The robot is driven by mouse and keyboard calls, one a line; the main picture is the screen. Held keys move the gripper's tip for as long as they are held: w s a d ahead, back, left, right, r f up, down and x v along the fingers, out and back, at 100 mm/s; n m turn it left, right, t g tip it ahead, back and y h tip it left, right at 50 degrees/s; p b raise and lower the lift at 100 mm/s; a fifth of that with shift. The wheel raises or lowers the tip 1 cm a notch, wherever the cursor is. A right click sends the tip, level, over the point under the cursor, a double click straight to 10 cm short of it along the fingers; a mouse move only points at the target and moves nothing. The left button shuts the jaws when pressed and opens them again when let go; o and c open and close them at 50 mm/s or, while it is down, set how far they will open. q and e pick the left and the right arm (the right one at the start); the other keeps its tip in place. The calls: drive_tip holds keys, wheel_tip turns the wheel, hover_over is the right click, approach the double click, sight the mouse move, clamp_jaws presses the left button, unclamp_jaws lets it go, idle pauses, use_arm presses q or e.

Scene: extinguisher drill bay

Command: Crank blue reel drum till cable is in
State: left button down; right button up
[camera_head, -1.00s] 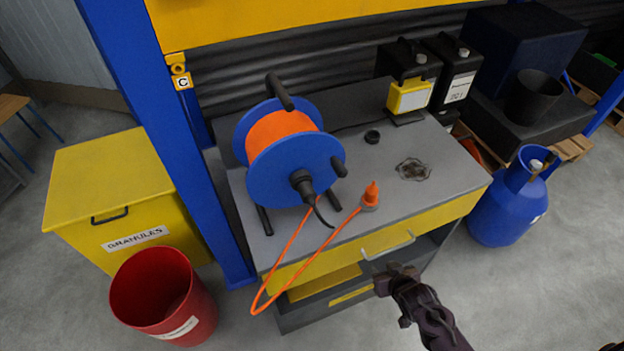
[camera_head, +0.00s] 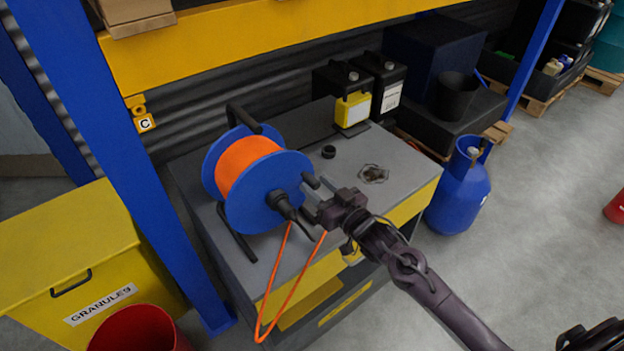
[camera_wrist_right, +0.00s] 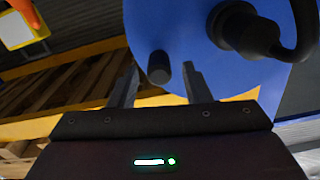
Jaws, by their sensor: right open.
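The blue reel drum (camera_head: 262,196) with orange cable wound on it (camera_head: 244,165) stands on the grey bench top; its blue face also fills the upper wrist view (camera_wrist_right: 185,35). A loop of orange cable (camera_head: 268,315) hangs over the bench's front edge. My right gripper (camera_head: 314,198) is open at the drum's crank knob (camera_head: 311,181). In the right wrist view, the dark knob (camera_wrist_right: 159,68) sits between the tips of the open fingers (camera_wrist_right: 160,82), apart from both. The orange plug on the bench is hidden behind my gripper. My left gripper is not in view.
The bench top (camera_head: 345,195) carries a black ring (camera_head: 328,151) and a dark stain. A blue gas cylinder (camera_head: 461,190) stands right of the bench. A yellow granules bin (camera_head: 75,240) and red bucket (camera_head: 135,335) stand left. A blue post (camera_head: 130,170) rises beside the bench.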

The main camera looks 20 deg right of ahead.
drive_tip(key=shift+x, duration=0.9)
drive_tip(key=shift+w, duration=0.3)
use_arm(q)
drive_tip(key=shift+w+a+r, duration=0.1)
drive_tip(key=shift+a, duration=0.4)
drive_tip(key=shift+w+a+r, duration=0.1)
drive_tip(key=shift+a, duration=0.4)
use_arm(e)
drive_tip(key=c, duration=0.4)
drive_tip(key=shift+c, duration=1.3)
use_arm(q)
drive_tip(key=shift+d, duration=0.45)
use_arm(e)
clamp_jaws()
